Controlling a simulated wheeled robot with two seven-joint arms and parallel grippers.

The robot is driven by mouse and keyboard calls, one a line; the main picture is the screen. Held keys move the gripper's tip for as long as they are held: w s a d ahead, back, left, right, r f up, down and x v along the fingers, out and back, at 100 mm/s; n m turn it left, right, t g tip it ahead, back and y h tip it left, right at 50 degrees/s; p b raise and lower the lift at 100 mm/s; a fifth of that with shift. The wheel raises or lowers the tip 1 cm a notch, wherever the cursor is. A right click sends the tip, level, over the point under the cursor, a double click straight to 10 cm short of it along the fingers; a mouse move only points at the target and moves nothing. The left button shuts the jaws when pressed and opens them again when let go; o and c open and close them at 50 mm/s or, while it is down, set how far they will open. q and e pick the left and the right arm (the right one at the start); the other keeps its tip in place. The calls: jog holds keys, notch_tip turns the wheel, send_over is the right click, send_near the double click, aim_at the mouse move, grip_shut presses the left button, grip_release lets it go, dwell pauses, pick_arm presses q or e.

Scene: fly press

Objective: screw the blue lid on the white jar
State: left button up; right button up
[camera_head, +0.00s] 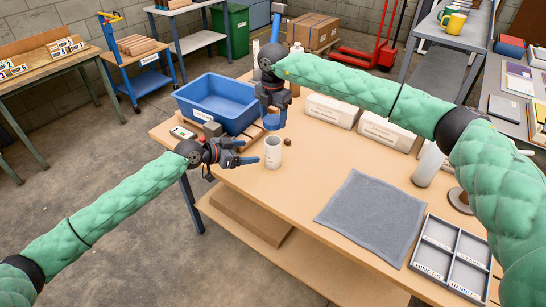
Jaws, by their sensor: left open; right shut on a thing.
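The white jar (273,153) stands upright on the wooden table (300,185) near its left edge. My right gripper (273,112) points down and is shut on the blue lid (273,122), holding it above the jar with a gap between them. My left gripper (245,151) is open just left of the jar, its fingers pointing toward it. I cannot tell whether a finger touches the jar.
A blue bin (218,103) stands behind my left gripper. A small brown block (288,142) lies beside the jar. White boxes (385,132) line the back of the table. A grey mat (370,215) and a divided tray (452,258) lie at the right front.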

aim_at(266, 150)
jog(key=shift+m, duration=0.3)
pick_arm(q)
jog(key=x, duration=1.2)
dwell(0.3)
jog(key=c, duration=1.5)
pick_arm(e)
jog(key=shift+f, duration=2.45)
jog(key=shift+f, duration=0.1)
jog(key=shift+f, duration=0.8)
jog(key=shift+f, duration=0.5)
